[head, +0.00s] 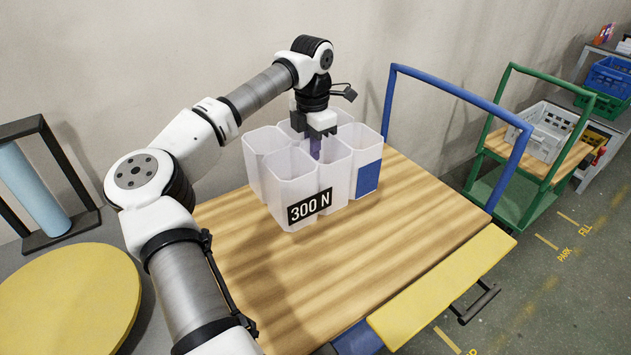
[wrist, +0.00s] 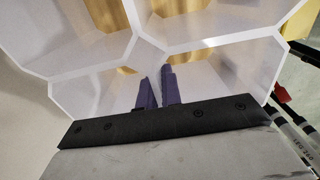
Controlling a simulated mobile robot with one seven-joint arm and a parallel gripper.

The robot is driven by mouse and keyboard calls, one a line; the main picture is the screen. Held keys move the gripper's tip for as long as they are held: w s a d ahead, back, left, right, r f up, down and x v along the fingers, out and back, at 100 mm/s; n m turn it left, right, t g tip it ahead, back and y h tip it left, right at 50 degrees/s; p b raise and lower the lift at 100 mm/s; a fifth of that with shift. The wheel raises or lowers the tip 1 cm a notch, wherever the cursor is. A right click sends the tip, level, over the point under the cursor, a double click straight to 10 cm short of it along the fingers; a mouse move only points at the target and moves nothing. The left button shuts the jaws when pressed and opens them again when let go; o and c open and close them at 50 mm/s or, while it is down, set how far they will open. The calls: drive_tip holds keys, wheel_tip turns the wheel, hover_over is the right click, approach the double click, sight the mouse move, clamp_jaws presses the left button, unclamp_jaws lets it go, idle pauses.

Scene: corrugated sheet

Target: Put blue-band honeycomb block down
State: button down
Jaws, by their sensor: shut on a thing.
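The honeycomb block (head: 291,185) is made of several translucent white hexagonal cells, open at the top. It has a blue patch (head: 368,178) on its right side and a black "300 N" label on its front. It is upright at the wooden top of the cart (head: 270,270); I cannot tell whether its base touches the wood. My gripper (head: 316,150) points down from above, its purple fingers reaching into the block. In the wrist view, the fingers (wrist: 158,90) pinch a cell wall of the block (wrist: 210,40). The block's underside and far base are hidden.
A blue rail (head: 455,92) stands along the cart's right end, with a yellow panel (head: 440,285) in front. A round yellow plate (head: 70,300) and a framed blue cylinder (head: 30,188) are at left. The wood's front is clear. A green trolley (head: 525,200) stands at right.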

wheel_tip(320, 180, down, 10)
drive_tip(key=shift+r+p, duration=0.1)
drive_tip(key=shift+p, duration=0.5)
drive_tip(key=c, duration=1.6)
unclamp_jaws()
wheel_tip(320, 180, up, 12)
drive_tip(key=shift+b, duration=0.8)
